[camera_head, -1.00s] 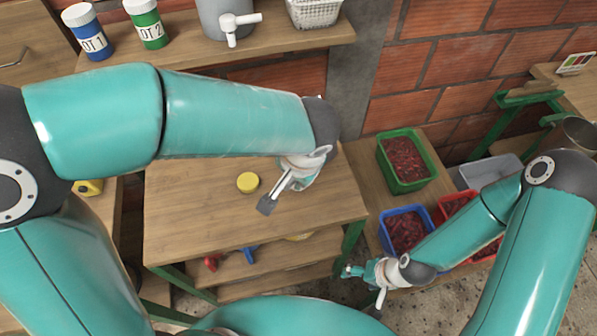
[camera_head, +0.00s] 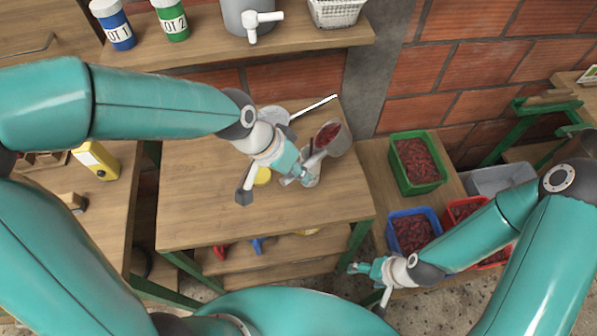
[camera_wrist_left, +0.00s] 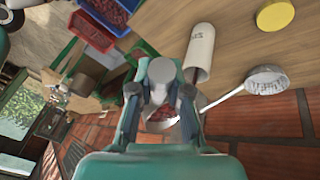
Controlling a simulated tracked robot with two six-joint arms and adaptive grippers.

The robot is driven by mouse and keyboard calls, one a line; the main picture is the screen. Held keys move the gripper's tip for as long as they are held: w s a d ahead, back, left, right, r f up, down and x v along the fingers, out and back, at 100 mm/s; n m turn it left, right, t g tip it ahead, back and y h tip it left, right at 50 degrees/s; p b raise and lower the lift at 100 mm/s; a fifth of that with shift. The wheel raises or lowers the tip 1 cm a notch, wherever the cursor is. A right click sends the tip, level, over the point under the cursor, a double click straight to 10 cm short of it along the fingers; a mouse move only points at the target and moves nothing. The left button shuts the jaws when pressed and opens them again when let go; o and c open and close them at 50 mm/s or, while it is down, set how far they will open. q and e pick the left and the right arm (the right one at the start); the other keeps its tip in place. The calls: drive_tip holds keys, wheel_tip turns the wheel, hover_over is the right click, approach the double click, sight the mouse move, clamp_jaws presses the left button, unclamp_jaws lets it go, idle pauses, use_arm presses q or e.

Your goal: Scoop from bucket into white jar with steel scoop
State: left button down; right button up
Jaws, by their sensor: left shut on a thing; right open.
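My left gripper (camera_head: 300,172) is shut over the back right of the table, close to the white jar (camera_head: 312,174). It partly hides the jar, which shows more clearly in the left wrist view (camera_wrist_left: 200,50). A grey steel cup, which appears to be the steel scoop (camera_head: 338,143), holds red cherries just beyond the gripper. It looks tilted, and its cherries also show between the fingers in the left wrist view. The grip point is hidden. My right gripper (camera_head: 372,280) is open and empty, low at the right.
A yellow lid (camera_head: 263,176) lies left of the jar. A white strainer (camera_head: 272,117) with a long handle lies behind it. Green (camera_head: 440,181), blue (camera_head: 391,243) and red crates of cherries stand right of the table. The table's front left is clear.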

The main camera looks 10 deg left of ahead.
use_arm(q)
drive_tip(key=shift+a+f+h+b, duration=0.3)
drive_tip(key=shift+h+b, duration=0.6)
drive_tip(key=shift+b, duration=1.6)
drive_tip(key=shift+a+f+n+t+h+b, duration=0.1)
drive_tip(key=shift+a+f+n+h+b, duration=0.3)
drive_tip(key=shift+h+b, duration=2.95)
drive_tip(key=shift+a+f+n+t+h+b, duration=0.1)
drive_tip(key=shift+a+f+n+h+b, duration=0.4)
drive_tip(key=shift+b, duration=5.4)
drive_tip(key=shift+a+f+n+t+h+b, duration=0.1)
drive_tip(key=shift+a+n+h+b, duration=0.15)
drive_tip(key=shift+h+b, duration=3.2)
drive_tip(key=shift+y+b, duration=1.2)
drive_tip(key=shift+b, duration=0.05)
